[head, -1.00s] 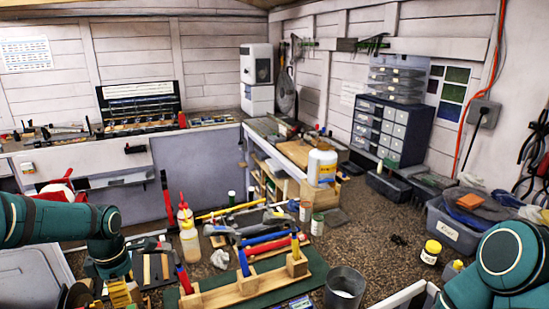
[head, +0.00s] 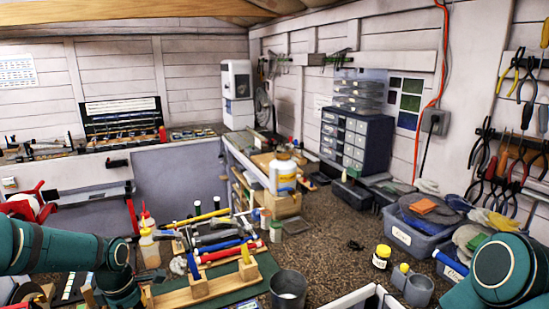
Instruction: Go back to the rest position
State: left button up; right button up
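My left arm (head: 50,252) comes in from the left in teal and bends down at the lower left. Its gripper is out of the picture. My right arm (head: 503,268) shows only as a teal joint at the lower right, and its gripper is also out of the picture. A wooden rack (head: 215,288) lies on a green mat (head: 262,290) at the bottom centre. A blue grip (head: 193,265) and a yellow grip (head: 245,254) stand up at its wooden blocks. Whether either arm holds anything is hidden.
Tools with red and blue handles (head: 228,250) lie behind the rack. A grey metal cup (head: 289,290), a yellow-lidded jar (head: 382,257) and a clear bin (head: 412,240) stand to the right. Squeeze bottles (head: 149,245) stand near my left arm. The brown worktop (head: 335,228) is clear mid-right.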

pick_arm(q)
jog(key=s+d+f+m+t+h, duration=0.1)
jog(key=s+d+f+m+h, duration=0.1)
jog(key=d+f+m, duration=0.65)
jog(key=s+d+f+m+h, duration=0.15)
jog(key=d+f+m, duration=0.35)
jog(key=d, duration=0.6)
jog(key=s+d+f+m, duration=0.5)
jog(key=s+f, duration=0.1)
jog(key=s, duration=0.2)
notch_tip(320, 180, down, 10)
jog(key=b, duration=0.8)
jog(key=shift+s+d+r+m+t+b, duration=0.25)
jog(key=shift+d+m+t+b, duration=0.1)
jog(key=shift+m, duration=0.1)
pick_arm(e)
notch_tip(320, 180, down, 10)
jog(key=a, duration=0.1)
jog(key=shift+r, duration=0.15)
pick_arm(q)
jog(key=shift+a, duration=0.1)
pick_arm(e)
jog(key=shift+s+a, duration=0.1)
jog(key=shift+a, duration=0.05)
